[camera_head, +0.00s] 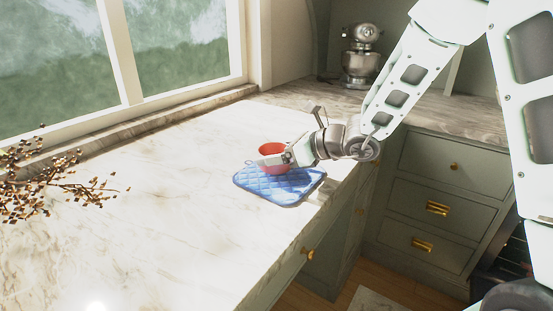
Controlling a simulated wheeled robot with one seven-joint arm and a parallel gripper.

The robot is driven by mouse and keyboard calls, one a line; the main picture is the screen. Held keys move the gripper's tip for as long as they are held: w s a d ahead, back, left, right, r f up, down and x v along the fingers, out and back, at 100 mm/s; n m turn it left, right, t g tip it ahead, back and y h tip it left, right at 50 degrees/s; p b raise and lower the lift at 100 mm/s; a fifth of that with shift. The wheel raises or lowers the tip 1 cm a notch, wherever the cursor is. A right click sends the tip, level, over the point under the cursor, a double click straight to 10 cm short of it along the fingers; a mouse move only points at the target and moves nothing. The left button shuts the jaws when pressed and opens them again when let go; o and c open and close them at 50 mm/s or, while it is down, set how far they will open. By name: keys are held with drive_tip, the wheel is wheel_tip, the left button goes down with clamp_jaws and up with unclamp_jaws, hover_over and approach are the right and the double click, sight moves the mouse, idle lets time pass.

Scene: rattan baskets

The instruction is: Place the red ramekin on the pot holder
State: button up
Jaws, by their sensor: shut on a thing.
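The red ramekin (271,149) is in the middle of the camera_head view, over the far part of the blue quilted pot holder (282,190). The pot holder lies flat on the marble counter close to its front edge. My gripper (276,160) reaches in from the right and is shut on the ramekin, whose front is partly hidden by the fingers. The ramekin looks upright. I cannot tell whether its base touches the pot holder or hangs just above it.
A branch with brown berries (40,185) lies over the counter at the left. A silver stand mixer (361,55) stands in the back corner. Green drawers (440,190) fill the right side below the counter. The counter (150,230) in front is clear.

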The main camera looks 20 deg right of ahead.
drive_tip(key=shift+f, duration=0.65)
drive_tip(key=o, duration=1.1)
drive_tip(key=shift+f, duration=0.1)
